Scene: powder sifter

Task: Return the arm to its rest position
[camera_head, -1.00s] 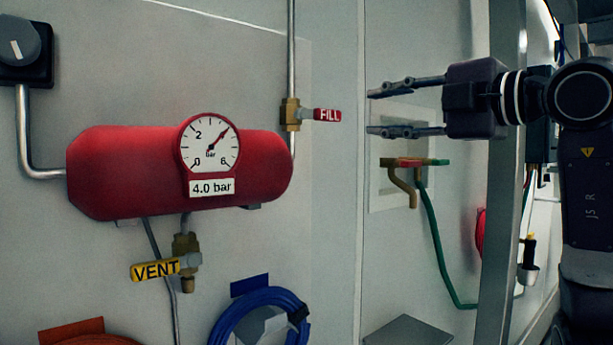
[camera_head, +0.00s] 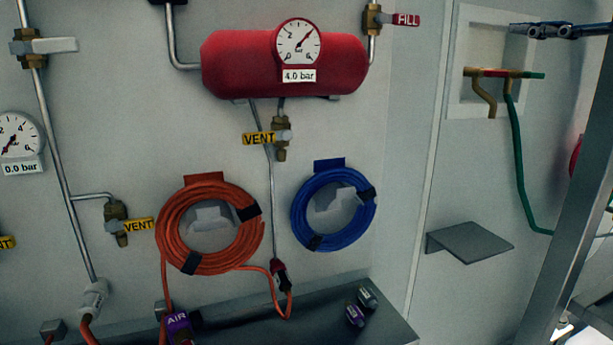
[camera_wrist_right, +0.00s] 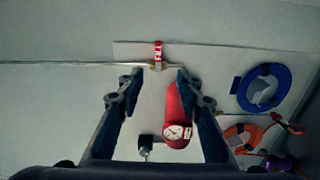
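My right gripper (camera_head: 558,30) shows only in part at the top right of the head view, in front of the right wall panel. In the right wrist view its two fingers (camera_wrist_right: 160,73) are spread apart with nothing between them; the red tank (camera_wrist_right: 181,108) shows beyond, apart from the fingers. My left gripper is in neither view. In the head view the red tank (camera_head: 240,65) carries a gauge (camera_head: 298,42) and a 4.0 bar label. The FILL handle (camera_head: 406,20) is at its right and a VENT handle (camera_head: 259,139) below it.
Orange (camera_head: 175,235) and blue (camera_head: 305,210) hose coils hang on the wall. A grey bench (camera_head: 270,332) lies below, and a small shelf (camera_head: 470,242) juts out at right. A metal post (camera_head: 570,235) stands at the right. A green hose (camera_head: 520,170) hangs from a wall fitting.

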